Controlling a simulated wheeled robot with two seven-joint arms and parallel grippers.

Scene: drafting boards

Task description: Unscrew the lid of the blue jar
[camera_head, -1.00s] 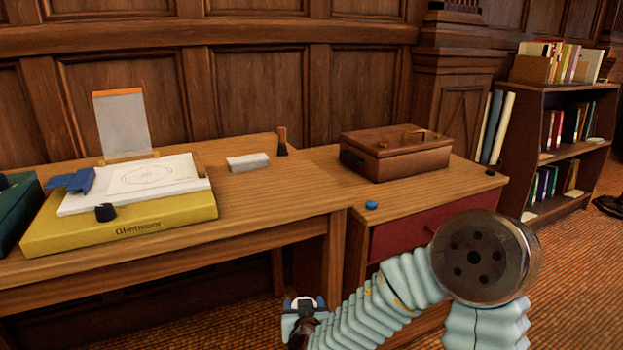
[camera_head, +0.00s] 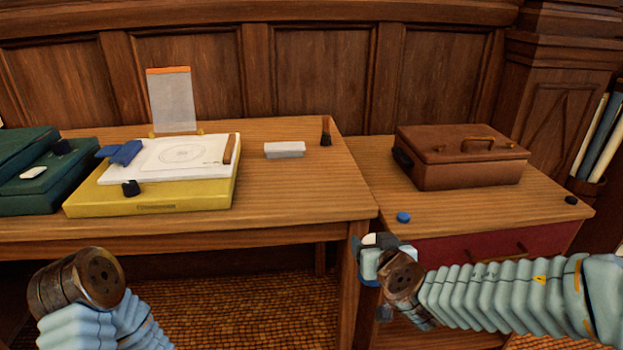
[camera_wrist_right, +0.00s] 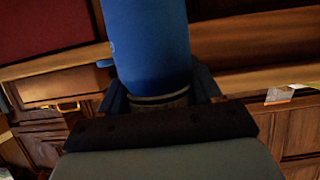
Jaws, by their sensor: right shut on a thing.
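My right gripper (camera_head: 372,258) is in front of the near left corner of the wooden side cabinet, in the head view. In the right wrist view it is shut on the blue jar (camera_wrist_right: 150,45), a smooth blue cylinder between the two dark fingers (camera_wrist_right: 160,95). A pale and dark band shows at the jar's end nearest the palm. The jar's far end is cut off by the frame, and I cannot make out its lid. In the head view the gripper mostly hides the jar. My left arm shows at the lower left, but its gripper is not visible.
A small blue disc (camera_head: 403,217) lies at the cabinet top's (camera_head: 450,210) front left. A brown case (camera_head: 460,160) stands behind it. The desk (camera_head: 290,190) holds a yellow box (camera_head: 150,198), a white block (camera_head: 284,150) and a brush (camera_head: 326,132). The desk's front right is clear.

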